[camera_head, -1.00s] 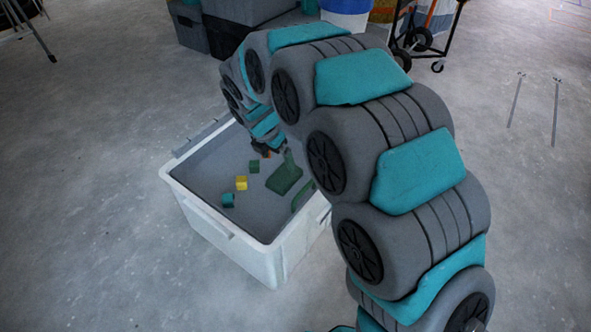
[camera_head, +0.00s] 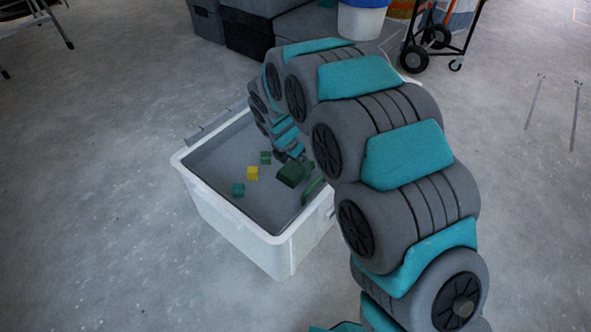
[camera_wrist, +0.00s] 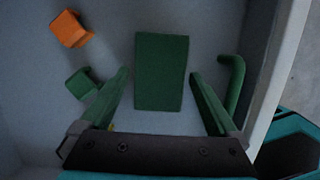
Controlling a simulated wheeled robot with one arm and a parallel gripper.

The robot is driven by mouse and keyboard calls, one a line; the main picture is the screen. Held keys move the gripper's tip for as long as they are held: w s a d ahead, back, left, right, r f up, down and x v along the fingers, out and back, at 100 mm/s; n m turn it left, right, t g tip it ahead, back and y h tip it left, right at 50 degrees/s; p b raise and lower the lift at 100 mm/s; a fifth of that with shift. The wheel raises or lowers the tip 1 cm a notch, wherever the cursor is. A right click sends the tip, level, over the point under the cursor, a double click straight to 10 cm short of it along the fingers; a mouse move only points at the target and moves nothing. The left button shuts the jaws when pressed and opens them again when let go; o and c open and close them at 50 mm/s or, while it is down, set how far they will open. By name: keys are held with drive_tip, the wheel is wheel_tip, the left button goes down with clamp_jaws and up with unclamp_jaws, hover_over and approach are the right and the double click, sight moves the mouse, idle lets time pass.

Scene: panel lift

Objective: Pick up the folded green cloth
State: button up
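The folded green cloth (camera_wrist: 162,72) is a flat dark green rectangle on the floor of the white crate (camera_head: 237,227). In the head view the cloth (camera_head: 291,174) shows just below the end of my arm. In the wrist view my gripper (camera_wrist: 159,74) is open, with one green finger on each side of the cloth and a gap on both sides. The fingers do not touch it. The gripper's height above the cloth is hard to tell. In the head view my arm largely hides the gripper.
A bent green bar (camera_wrist: 235,82) lies right of the cloth, near the crate wall. An orange block (camera_wrist: 71,29) and a green block (camera_wrist: 82,85) lie to the left. The head view also shows a yellow block (camera_head: 252,173) and a teal block (camera_head: 238,189).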

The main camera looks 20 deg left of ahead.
sight(295, 168)
drive_tip(key=c, duration=1)
drive_tip(key=shift+r, duration=0.1)
wheel_tip(295, 168, up, 10)
drive_tip(key=shift+f+p, duration=0.1)
drive_tip(key=shift+p, duration=0.5)
